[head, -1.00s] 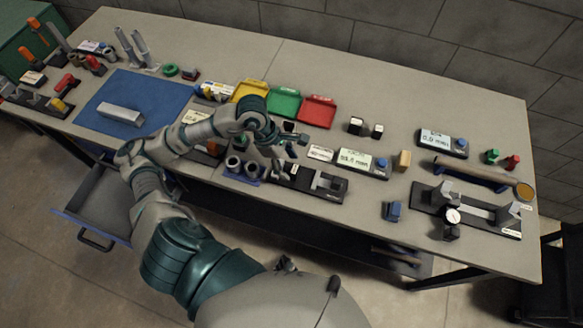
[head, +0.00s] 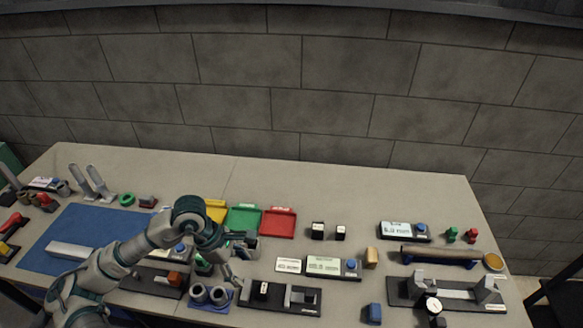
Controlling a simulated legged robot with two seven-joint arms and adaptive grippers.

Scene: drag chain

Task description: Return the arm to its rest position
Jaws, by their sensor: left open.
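My left arm comes in from the lower left over the workbench (head: 350,210). Its gripper (head: 248,244) is open and appears empty, above the bench in front of the green tray (head: 244,217) and the red tray (head: 280,222). The yellow tray (head: 216,208) is partly hidden behind the arm. My right gripper is out of view.
A blue mat (head: 70,235) with a grey metal block (head: 66,250) lies at left. A black fixture (head: 300,304), a display unit (head: 330,266) and a dial gauge stand (head: 455,292) occupy the front and right. A block wall (head: 320,90) rises behind the bench.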

